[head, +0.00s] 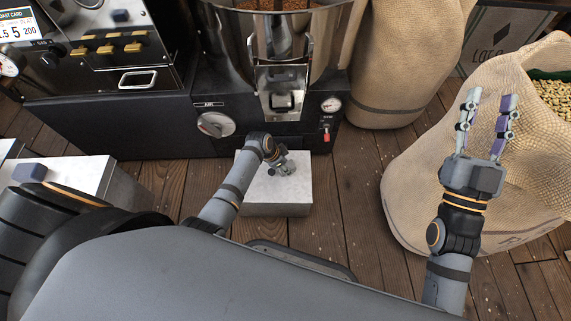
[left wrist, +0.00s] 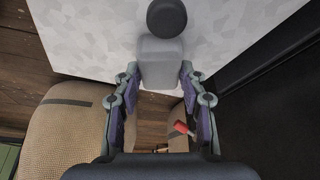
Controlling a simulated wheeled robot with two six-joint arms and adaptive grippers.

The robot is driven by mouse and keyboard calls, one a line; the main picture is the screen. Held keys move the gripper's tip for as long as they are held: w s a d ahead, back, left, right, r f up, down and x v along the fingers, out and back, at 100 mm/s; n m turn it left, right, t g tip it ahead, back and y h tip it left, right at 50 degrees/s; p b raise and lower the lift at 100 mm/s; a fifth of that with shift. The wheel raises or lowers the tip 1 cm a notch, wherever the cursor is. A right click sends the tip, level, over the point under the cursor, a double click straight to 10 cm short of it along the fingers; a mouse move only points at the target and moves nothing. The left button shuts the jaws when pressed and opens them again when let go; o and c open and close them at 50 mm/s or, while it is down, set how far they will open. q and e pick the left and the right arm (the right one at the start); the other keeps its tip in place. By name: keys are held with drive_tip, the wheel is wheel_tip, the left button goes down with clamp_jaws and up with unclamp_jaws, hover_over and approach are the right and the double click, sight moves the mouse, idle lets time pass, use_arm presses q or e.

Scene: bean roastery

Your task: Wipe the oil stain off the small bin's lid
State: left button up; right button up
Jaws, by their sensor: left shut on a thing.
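The small bin (head: 262,200) is a pale, mottled grey box on the floor in front of the roaster. Its lid also fills the top of the left wrist view (left wrist: 90,40). My left gripper (head: 284,168) is over the lid. In the left wrist view its fingers are closed on a grey block (left wrist: 160,62) with a dark round end; I cannot tell exactly what it is. I see no oil stain on the visible part of the lid; the arm hides some of it. My right gripper (head: 490,108) is open and empty in front of an open burlap sack.
The black roaster base (head: 165,125) stands close behind the bin. The open burlap sack (head: 415,190) with pale beans is at right, another sack (head: 405,60) behind. A second pale box (head: 85,175) bears a blue-purple block (head: 30,172) at left. Wooden floor (head: 350,215) is clear between.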

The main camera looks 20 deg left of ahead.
use_arm(q)
drive_tip(key=shift+a, duration=0.1)
drive_tip(key=shift+r+p, duration=0.4)
drive_tip(key=shift+r, duration=0.55)
drive_tip(key=shift+r+p, duration=0.25)
drive_tip(key=shift+p, duration=0.3)
drive_tip(key=shift+r+p, duration=0.3)
use_arm(e)
wheel_tip(320, 180, down, 23)
drive_tip(key=m+g, duration=0.1)
drive_tip(key=g, duration=1)
use_arm(q)
drive_tip(key=shift+r+p, duration=0.35)
drive_tip(key=shift+p, duration=0.05)
drive_tip(key=shift+r+p, duration=0.75)
drive_tip(key=shift+p, duration=0.05)
drive_tip(key=shift+r, duration=0.2)
drive_tip(key=shift+r+p, duration=0.5)
drive_tip(key=shift+p, duration=0.3)
drive_tip(key=shift+r+p, duration=0.75)
drive_tip(key=shift+p, duration=0.05)
use_arm(e)
drive_tip(key=s+f+g, duration=0.5)
drive_tip(key=s, duration=0.3)
drive_tip(key=s+a+f+g+h, duration=0.1)
drive_tip(key=s+f+g, duration=0.5)
drive_tip(key=s, duration=0.3)
